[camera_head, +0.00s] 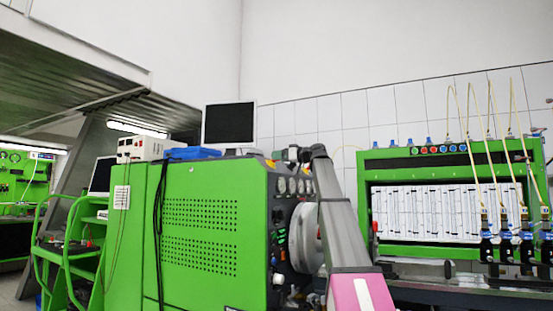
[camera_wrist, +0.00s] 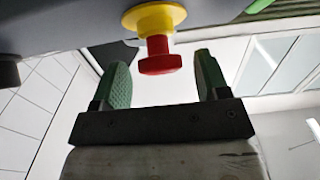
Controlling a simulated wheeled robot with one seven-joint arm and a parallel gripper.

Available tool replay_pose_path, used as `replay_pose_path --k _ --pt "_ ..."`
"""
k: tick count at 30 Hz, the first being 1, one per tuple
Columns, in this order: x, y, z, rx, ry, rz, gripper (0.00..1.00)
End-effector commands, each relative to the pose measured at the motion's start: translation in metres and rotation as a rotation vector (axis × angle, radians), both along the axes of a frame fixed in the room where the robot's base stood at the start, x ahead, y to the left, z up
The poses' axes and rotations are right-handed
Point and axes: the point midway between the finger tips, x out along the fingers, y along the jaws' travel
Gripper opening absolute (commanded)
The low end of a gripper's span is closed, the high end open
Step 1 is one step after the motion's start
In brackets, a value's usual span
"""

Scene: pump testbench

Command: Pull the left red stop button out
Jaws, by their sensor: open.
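A red stop button (camera_wrist: 160,56) with a yellow collar (camera_wrist: 154,19) sticks out from a grey panel at the top of the wrist view. My gripper (camera_wrist: 162,72) is open, with one green-padded finger on each side of the red button and a visible gap to both. The fingertips lie about level with the red head in the picture, and nothing is held. In the head view my arm reaches to the top of the green testbench (camera_head: 215,225); the gripper and the button cannot be made out clearly there.
A dark knob (camera_wrist: 9,72) sits on the panel at the left of the wrist view. In the head view, a monitor (camera_head: 229,124) and a blue case (camera_head: 192,153) stand on the green bench. A green-framed rack with tubes (camera_head: 446,211) stands at the right.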

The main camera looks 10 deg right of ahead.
Motion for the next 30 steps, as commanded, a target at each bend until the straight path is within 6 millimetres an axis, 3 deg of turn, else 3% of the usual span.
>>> replay_pose_path --k 6,15,17,21,22,30 --pt "0.010 0.014 0.000 -0.001 0.001 0.001 0.68" --pt "0.011 0.015 0.000 -0.001 0.001 0.000 0.68" --pt "0.011 0.015 0.000 -0.001 0.001 0.000 0.52" --pt "0.011 0.015 0.000 -0.001 0.001 0.000 0.07" --pt "0.011 0.015 0.000 -0.001 0.001 0.000 0.02" --pt "0.003 0.005 0.013 0.000 -0.001 -0.001 0.02"
